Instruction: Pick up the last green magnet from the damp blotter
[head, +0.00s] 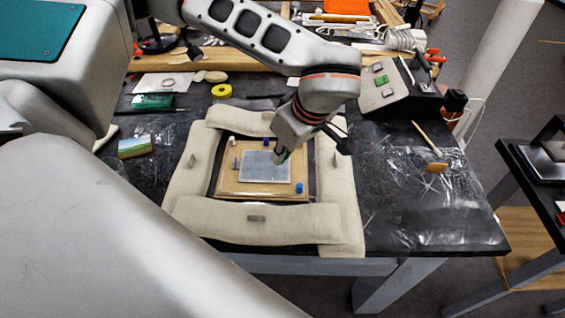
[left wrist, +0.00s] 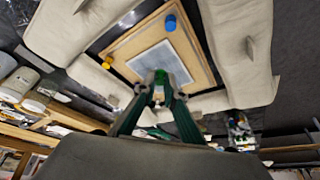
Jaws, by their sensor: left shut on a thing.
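The damp blotter (head: 262,172) is a grey rectangle on a wooden board (head: 232,186). It also shows in the left wrist view (left wrist: 152,58). My left gripper (head: 281,157) reaches down over the blotter's upper right part. In the left wrist view its fingers (left wrist: 158,96) are closed around a small green magnet (left wrist: 160,76). Whether the magnet touches the blotter cannot be told. A blue magnet (head: 299,188) stands at the board's lower right, and a purple one (head: 268,143) at its far edge. A white piece (head: 232,140) is at the far left corner. My right gripper is not in view.
Beige padded cushions (head: 258,222) frame the board on all sides. A yellow roll (head: 221,91), a green box (head: 152,101) and a small picture (head: 134,147) lie to the left. A control box (head: 384,86) stands behind right. Crumpled clear film covers the table's right side.

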